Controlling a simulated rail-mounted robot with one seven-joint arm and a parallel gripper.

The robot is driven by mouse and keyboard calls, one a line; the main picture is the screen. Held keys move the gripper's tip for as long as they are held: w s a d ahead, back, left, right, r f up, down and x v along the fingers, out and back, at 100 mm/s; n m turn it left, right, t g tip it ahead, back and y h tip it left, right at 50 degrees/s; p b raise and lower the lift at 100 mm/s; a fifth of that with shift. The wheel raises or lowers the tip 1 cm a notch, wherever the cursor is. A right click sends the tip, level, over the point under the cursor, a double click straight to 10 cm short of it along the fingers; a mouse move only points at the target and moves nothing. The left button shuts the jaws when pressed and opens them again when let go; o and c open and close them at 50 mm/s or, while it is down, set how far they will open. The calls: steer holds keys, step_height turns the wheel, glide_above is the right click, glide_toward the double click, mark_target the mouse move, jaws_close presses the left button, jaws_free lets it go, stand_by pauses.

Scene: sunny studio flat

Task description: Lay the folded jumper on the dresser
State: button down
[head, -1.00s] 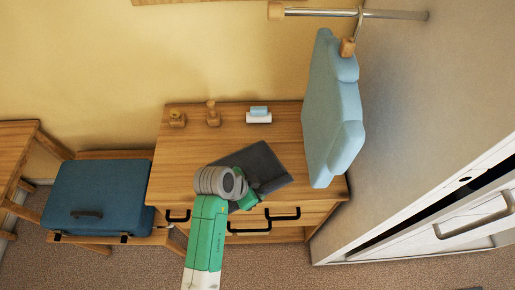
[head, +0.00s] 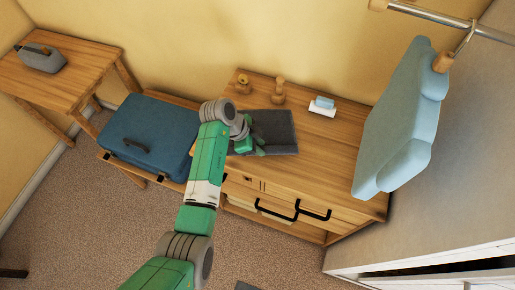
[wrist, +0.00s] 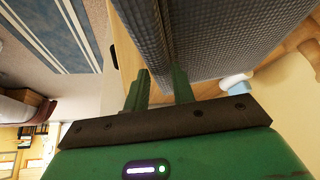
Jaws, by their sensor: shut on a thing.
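The folded jumper (head: 275,124) is a flat dark grey bundle over the left part of the wooden dresser (head: 325,150). My gripper (head: 252,147) is shut on its front edge. In the wrist view the grey knit (wrist: 225,35) fills the upper right and runs between the two fingers (wrist: 160,88). Part of the dresser top is hidden under the jumper. I cannot tell whether the jumper touches the top or hangs slightly above it.
Two small wooden pieces (head: 279,90) and a white-and-blue item (head: 322,106) stand along the dresser's back. A light blue garment bag (head: 400,120) hangs at the right from a rail (head: 430,14). A blue suitcase (head: 150,138) lies on a bench at the left. The dresser's right half looks clear.

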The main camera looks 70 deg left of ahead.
steer(key=shift+s+a, duration=0.1)
steer(key=shift+a, duration=0.25)
step_height(320, 180, down, 4)
steer(key=shift+d+r, duration=0.1)
steer(key=shift+r, duration=0.05)
steer(key=c, duration=1.2)
jaws_free()
steer(key=shift+o, duration=0.2)
steer(key=shift+r, duration=0.1)
steer(key=p+v, duration=0.1)
steer(key=v, duration=1.1)
